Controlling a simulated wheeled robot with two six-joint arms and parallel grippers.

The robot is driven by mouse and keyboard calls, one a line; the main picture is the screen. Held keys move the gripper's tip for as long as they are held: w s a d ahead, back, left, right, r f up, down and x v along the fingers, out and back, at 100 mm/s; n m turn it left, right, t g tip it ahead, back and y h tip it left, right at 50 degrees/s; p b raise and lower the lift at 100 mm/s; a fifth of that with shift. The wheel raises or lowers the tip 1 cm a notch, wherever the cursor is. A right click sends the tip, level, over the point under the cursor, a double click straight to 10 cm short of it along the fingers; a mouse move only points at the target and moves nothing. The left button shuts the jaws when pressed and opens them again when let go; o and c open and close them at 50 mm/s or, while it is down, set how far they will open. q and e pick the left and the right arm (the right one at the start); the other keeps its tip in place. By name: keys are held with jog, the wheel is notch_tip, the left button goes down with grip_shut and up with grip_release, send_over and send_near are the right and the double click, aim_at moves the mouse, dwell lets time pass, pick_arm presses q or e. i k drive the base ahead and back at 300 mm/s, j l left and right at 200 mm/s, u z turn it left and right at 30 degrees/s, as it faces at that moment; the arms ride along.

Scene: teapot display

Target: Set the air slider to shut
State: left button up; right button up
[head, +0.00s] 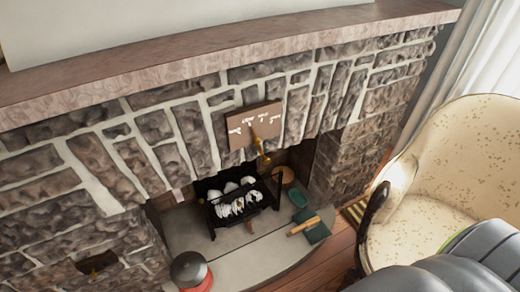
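A brown plate (240,131) with white markings is fixed on the stone front above the fire opening. A brass-coloured handle (261,152) hangs from its middle, pointing down and slightly right. This looks like the air slider, but the markings are too small to read. A smaller brown fitting (97,263) is on the stonework at the lower left; I cannot tell what it is. Neither of my grippers can be made out in the head view, and nothing touches the plate or handle.
Below the plate is a black grate (214,218) with whitish lumps (236,204). On the pale hearth are a round dark object with a red base (189,270), a green dish (298,197) and a wooden-handled tool (304,226). A cream armchair (455,165) stands right.

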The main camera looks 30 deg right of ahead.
aim_at(91, 271)
jog(key=u, duration=1)
